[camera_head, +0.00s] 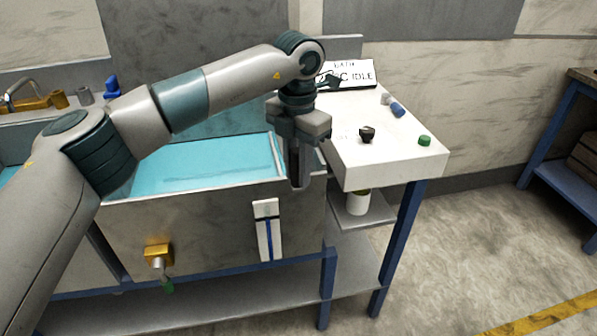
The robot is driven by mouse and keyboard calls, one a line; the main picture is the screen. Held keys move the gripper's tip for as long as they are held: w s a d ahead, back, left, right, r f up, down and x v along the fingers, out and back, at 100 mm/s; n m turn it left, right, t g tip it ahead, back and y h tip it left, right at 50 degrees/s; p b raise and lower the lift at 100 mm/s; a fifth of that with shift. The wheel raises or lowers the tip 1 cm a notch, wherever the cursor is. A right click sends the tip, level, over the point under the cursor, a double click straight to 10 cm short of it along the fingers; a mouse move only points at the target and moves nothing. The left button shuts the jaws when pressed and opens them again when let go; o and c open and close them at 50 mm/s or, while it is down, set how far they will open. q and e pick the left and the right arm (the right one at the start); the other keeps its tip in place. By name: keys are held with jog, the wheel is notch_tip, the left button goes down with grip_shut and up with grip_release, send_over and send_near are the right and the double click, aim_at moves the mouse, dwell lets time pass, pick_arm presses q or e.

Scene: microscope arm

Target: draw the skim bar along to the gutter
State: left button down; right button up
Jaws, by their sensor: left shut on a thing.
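The bath tank (200,225) is a grey metal trough of blue liquid (205,163). A pale narrow strip (278,155) crosses the liquid near its right end; I cannot tell whether it is the skim bar or the gutter's edge. My left gripper (298,182) points down at the tank's front right corner, just right of this strip. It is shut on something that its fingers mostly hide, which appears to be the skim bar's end. The gutter at the right end is largely hidden behind my gripper. My right gripper is not in view.
A white side table (390,160) adjoins the tank's right end. It carries a black knob (367,134), a green cap (424,140), a blue cylinder (397,109) and a sign (346,74). A brass valve (157,254) juts from the tank's front. The floor at right is clear.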

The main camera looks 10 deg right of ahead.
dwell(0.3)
pick_arm(q)
jog(key=c, duration=1.5)
grip_release()
jog(key=shift+c, duration=0.2)
jog(key=shift+r, duration=0.15)
jog(key=shift+r, duration=0.6)
notch_tip(320, 180, up, 16)
jog(key=shift+b, duration=0.45)
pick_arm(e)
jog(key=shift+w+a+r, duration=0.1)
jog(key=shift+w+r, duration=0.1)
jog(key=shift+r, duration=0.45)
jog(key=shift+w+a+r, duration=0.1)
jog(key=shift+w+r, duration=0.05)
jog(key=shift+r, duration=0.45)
